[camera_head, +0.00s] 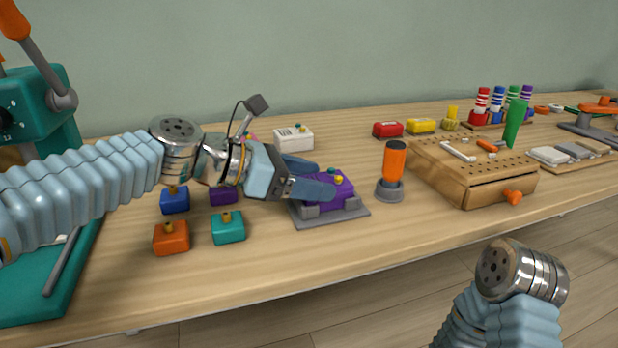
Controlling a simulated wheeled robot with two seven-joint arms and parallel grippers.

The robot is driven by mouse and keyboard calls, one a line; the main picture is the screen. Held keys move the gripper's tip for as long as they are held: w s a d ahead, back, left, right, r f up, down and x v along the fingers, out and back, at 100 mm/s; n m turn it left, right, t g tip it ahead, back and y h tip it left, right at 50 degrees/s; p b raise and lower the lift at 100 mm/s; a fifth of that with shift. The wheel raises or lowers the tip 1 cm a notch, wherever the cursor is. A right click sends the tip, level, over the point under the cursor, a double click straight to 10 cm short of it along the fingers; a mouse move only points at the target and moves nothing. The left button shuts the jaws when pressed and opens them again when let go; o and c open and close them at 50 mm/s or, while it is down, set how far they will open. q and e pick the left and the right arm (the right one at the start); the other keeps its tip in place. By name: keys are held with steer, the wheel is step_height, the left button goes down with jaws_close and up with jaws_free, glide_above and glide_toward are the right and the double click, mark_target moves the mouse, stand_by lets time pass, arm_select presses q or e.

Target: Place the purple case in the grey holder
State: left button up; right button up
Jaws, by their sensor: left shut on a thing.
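The purple case (341,187) has small coloured buttons on top. It sits on or just over the grey holder (353,213), a flat plate with raised corner blocks on the table's front part. I cannot tell whether it is fully seated. My left gripper (328,182) reaches in from the left, its blue fingers shut on the purple case and hiding its left side. My right arm shows at the lower right, in front of the table, with its gripper not visible.
An orange-handled tool (394,162) stands just right of the holder. A wooden pegboard box (470,170) is further right. Orange (171,239), teal (229,228) and blue (174,201) knobbed blocks sit left, below my left arm. A white case (294,138) lies behind.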

arm_select(q)
steer(key=o, duration=1.1)
steer(key=shift+r, duration=0.15)
steer(key=shift+s+a+r, duration=0.1)
steer(key=shift+a+r, duration=0.1)
steer(key=shift+a, duration=0.15)
steer(key=p+v, duration=0.1)
steer(key=v, duration=1)
steer(key=shift+p, duration=0.3)
steer(key=shift+a, duration=0.1)
